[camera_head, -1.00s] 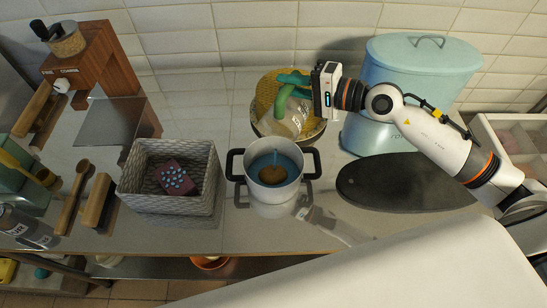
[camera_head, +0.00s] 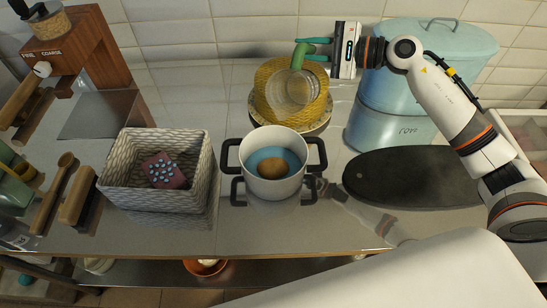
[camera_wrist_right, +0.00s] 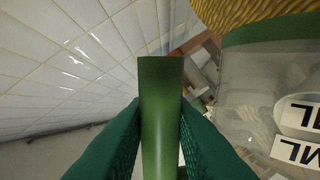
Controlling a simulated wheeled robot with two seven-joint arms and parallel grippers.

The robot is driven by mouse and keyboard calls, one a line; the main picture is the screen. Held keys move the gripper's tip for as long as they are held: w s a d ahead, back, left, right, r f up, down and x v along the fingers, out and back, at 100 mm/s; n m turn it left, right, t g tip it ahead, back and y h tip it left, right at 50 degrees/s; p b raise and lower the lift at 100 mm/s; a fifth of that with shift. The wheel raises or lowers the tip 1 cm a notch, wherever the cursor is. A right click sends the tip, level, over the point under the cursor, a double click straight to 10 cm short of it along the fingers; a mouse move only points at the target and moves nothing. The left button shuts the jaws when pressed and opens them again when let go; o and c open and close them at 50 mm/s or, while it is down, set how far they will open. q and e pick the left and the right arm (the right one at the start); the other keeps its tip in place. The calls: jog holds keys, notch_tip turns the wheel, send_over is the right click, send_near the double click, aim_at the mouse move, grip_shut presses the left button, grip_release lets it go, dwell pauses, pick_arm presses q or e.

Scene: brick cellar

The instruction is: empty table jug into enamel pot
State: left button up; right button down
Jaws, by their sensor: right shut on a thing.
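The jug (camera_head: 290,92) is clear with a green handle (camera_head: 298,57) and shows no coloured liquid in the head view. My right gripper (camera_head: 312,50) is shut on the handle, with its green fingers around it. In the right wrist view the green handle (camera_wrist_right: 160,110) sits between the fingertips, and the jug's clear wall (camera_wrist_right: 250,95) carries "ML" labels. The enamel pot (camera_head: 273,190) is white outside with black handles, and stands in front of the jug. Its inside is blue around a round brown patch; I cannot tell how much liquid it holds. My left gripper is not in view.
A yellow woven item (camera_head: 268,75) on a round board shows behind the jug. A grey woven basket (camera_head: 150,200) stands left of the pot. A dark oval board (camera_head: 410,178) lies right of it. A blue lidded bin (camera_head: 390,120) stands back right.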

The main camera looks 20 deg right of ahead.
jog(key=w+d+f+m+b, duration=0.1)
jog(key=f+m+b, duration=0.1)
jog(key=b, duration=0.1)
jog(key=w+d+f+m+y+b, duration=0.1)
jog(key=w+d+f+m+b, duration=0.1)
jog(key=m+b, duration=0.1)
jog(key=w+d+f+m+y+b, duration=0.1)
jog(key=w+d+f+m+b, duration=0.1)
jog(key=m, duration=0.1)
jog(key=shift+w+f+b, duration=0.25)
jog(key=shift+f+b, duration=0.05)
jog(key=shift+b, duration=0.1)
notch_tip(320, 180, up, 10)
jog(key=m+p, duration=0.2)
jog(key=p, duration=0.3)
jog(key=shift+w+d+r, duration=0.2)
jog(key=shift+w+d, duration=0.05)
